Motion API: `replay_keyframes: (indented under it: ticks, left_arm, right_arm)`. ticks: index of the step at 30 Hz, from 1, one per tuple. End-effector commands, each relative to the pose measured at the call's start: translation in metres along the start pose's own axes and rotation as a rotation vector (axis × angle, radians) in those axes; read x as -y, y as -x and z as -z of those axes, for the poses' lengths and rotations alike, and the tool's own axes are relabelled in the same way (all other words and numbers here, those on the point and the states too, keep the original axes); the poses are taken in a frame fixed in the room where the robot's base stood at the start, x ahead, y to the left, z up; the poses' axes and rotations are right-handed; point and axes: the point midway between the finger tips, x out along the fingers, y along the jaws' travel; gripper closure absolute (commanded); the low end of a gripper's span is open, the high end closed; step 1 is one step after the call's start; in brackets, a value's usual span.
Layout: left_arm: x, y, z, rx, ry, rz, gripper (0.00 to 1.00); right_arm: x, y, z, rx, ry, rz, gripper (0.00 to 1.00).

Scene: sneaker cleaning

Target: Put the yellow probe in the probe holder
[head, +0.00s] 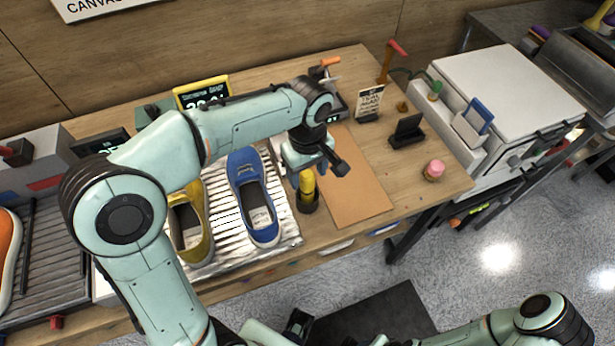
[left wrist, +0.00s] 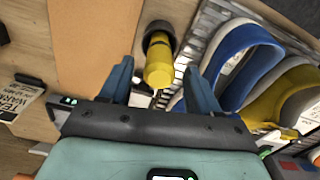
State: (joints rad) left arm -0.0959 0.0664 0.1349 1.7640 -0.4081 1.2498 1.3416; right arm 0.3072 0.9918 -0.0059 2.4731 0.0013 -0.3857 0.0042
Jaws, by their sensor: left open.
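The yellow probe (head: 307,183) stands upright in the dark round probe holder (head: 308,204), to the right of the blue sneaker (head: 256,198). In the left wrist view the probe (left wrist: 159,70) points toward the camera, with its far end inside the dark ring of the holder (left wrist: 157,32). My left gripper (head: 320,165) is just above the probe. Its two blue fingers (left wrist: 159,72) are apart, one on each side of the probe, with gaps visible. The probe's lower end is hidden inside the holder. My right gripper is out of view; only part of its arm shows.
The blue sneaker and a yellow sneaker (head: 190,228) lie on a ridged silver tray (head: 222,215) left of the holder. A brown mat (head: 355,185) lies flat and bare to the right. A small sign (head: 369,103) and a black stand (head: 407,131) are farther right.

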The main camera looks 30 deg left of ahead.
Motion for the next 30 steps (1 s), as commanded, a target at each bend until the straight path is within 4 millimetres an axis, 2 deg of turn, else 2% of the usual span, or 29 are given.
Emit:
replay_keyframes:
  ticks: [1, 6, 12, 17, 30]
  left_arm:
    - [-0.001, 0.015, 0.0, -0.002, -0.001, -0.006, 0.38]
    - [-0.001, 0.051, 0.0, -0.001, 0.0, -0.005, 0.38]
    - [-0.001, 0.077, 0.0, 0.0, -0.001, -0.003, 0.38]
    - [0.0, 0.083, -0.001, 0.001, -0.001, -0.001, 0.38]
    - [0.0, 0.083, 0.0, 0.001, 0.0, 0.0, 0.38]
  right_arm:
    - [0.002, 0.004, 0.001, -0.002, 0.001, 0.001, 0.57]
    - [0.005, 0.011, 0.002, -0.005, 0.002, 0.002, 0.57]
    - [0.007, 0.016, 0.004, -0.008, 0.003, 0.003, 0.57]
    - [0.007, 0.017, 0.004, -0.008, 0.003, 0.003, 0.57]
    - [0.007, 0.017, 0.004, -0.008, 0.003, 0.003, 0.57]
